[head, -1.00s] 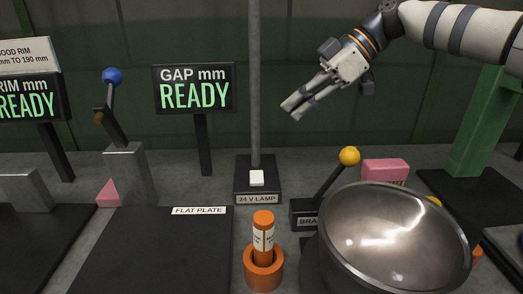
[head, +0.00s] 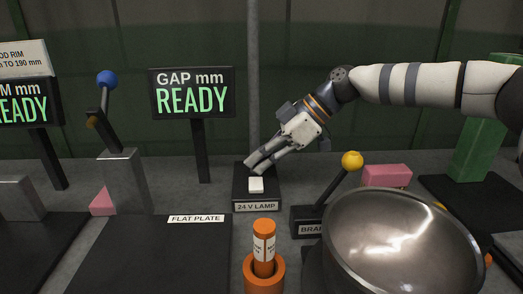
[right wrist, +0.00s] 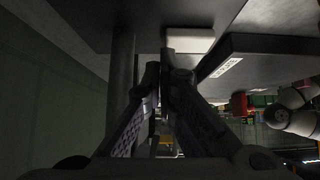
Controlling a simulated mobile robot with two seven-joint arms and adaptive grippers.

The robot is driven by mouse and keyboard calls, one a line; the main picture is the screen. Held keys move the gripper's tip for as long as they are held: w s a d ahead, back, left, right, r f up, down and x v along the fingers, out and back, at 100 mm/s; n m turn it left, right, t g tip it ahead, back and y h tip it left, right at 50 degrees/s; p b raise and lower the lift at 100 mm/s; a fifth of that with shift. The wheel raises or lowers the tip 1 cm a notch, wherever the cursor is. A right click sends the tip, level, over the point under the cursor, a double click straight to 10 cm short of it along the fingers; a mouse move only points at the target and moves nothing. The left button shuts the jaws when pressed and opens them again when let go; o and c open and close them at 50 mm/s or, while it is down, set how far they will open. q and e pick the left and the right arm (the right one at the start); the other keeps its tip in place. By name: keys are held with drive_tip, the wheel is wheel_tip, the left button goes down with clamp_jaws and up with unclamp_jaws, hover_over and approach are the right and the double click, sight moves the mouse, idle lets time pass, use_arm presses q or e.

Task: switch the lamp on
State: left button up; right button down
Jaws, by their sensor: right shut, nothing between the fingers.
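The lamp base (head: 257,206) is a black block labelled "24 V LAMP", with a grey pole (head: 254,80) rising behind it. A white switch button (head: 256,185) sits on top of the base. My right gripper (head: 252,168) is shut and empty, with its fingertips just above and behind the button in the head view. I cannot tell whether they touch it. My left gripper is not in view.
An orange holder (head: 264,272) with an orange cylinder stands in front of the lamp. A yellow-knobbed lever (head: 352,160) and a large metal pot (head: 400,245) stand to the right. The "GAP mm READY" sign (head: 191,92) and a flat plate (head: 150,255) are to the left.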

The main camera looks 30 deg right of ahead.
drive_tip(key=shift+w+f+g, duration=0.1)
drive_tip(key=shift+f+g, duration=0.2)
drive_tip(key=shift+f, duration=0.25)
drive_tip(key=shift+d, duration=0.1)
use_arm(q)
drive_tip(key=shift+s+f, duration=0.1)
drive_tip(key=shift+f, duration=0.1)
use_arm(e)
drive_tip(key=shift+r, duration=0.1)
drive_tip(key=shift+s+a+r+p, duration=0.25)
drive_tip(key=shift+s+r+p, duration=0.2)
drive_tip(key=shift+s+r, duration=0.1)
drive_tip(key=shift+s+f, duration=0.1)
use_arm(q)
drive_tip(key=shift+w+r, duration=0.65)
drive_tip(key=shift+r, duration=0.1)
use_arm(e)
drive_tip(key=shift+f, duration=0.1)
